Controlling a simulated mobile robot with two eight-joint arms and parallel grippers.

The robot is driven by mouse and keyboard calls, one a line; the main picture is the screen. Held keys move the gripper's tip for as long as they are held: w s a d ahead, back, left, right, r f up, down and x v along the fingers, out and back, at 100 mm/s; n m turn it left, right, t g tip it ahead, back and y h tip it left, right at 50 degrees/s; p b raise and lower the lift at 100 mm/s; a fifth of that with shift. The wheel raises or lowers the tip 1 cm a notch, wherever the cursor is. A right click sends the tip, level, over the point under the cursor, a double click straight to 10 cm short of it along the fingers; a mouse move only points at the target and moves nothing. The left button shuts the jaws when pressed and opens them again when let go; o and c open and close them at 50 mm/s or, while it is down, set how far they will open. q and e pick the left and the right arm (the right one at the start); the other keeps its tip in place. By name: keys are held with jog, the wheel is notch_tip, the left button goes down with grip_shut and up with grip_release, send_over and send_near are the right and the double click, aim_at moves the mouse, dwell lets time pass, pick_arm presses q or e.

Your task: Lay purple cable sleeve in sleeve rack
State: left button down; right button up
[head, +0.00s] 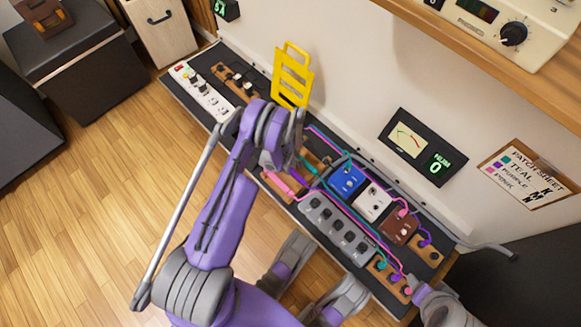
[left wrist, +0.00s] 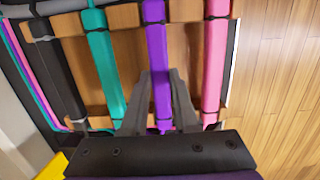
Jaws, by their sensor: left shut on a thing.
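The purple cable sleeve (left wrist: 156,50) runs between the two fingers of my left gripper (left wrist: 159,82) in the left wrist view, and the gripper is shut on it. The sleeve lines up with a gap of the wooden sleeve rack (left wrist: 125,15), between a teal sleeve (left wrist: 102,65) and a pink sleeve (left wrist: 213,60). I cannot tell whether it rests fully on the rack. In the head view my left gripper (head: 284,150) is over the rack, whose pink sleeve (head: 282,183) shows; my arm hides much of it. A grey part at bottom right may be my right arm; its fingers are unclear.
A yellow slotted holder (head: 292,75) stands behind. The wood floor is clear.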

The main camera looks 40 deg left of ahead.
pick_arm(q)
jog(key=c, duration=0.6)
grip_release()
notch_tip(320, 180, up, 11)
jog(key=a+p, duration=0.1)
jog(key=p, duration=0.1)
jog(key=shift+a+p, duration=0.15)
jog(key=shift+p, duration=0.25)
jog(key=shift+w, duration=0.1)
